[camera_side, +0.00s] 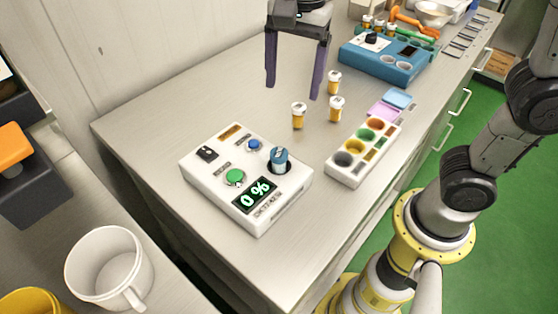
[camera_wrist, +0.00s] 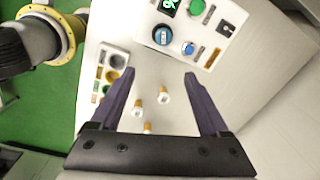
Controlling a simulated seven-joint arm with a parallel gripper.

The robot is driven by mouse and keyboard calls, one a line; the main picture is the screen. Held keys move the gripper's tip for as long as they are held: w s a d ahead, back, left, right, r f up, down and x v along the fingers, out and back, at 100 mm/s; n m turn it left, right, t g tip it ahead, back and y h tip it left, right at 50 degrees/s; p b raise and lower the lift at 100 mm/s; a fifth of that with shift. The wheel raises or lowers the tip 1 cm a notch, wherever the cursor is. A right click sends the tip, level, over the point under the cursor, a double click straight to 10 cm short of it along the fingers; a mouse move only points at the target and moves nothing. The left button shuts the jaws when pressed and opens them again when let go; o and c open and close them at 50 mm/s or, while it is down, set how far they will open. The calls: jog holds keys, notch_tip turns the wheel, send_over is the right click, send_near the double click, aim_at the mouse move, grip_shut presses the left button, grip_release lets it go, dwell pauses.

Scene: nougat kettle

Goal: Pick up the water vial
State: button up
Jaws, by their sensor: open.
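Three small amber vials with white caps stand upright on the bench in the side view: a front-left one (camera_side: 298,115), a right one (camera_side: 336,109) and a rear one (camera_side: 334,83). I cannot tell which holds water. In the wrist view they show between and behind the finger line, the nearest to the tips being one vial (camera_wrist: 163,95). My gripper (camera_side: 293,91) is open and empty above the bench, near the vials. Its two dark purple fingers also show in the wrist view (camera_wrist: 158,73). A blue-capped item (camera_side: 280,157) sits in a socket of the white device.
The white device (camera_side: 222,192) displays 0 %. A white rack (camera_side: 346,174) with coloured wells stands right of the vials. A blue device (camera_side: 358,61) stands behind, with more vials and orange items near it. A white mug (camera_side: 110,265) is at front left. Bench left of the vials is clear.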

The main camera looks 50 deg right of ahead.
aim_at(279, 152)
jog(key=shift+n+g, duration=0.3)
jog(key=shift+n, duration=0.1)
jog(key=a+f, duration=0.1)
jog(key=f, duration=0.9)
jog(key=a+f, duration=0.1)
jog(key=f, duration=0.5)
jog(key=shift+w+a, duration=0.3)
jog(key=shift+a, duration=0.05)
jog(key=shift+r, duration=0.1)
grip_shut()
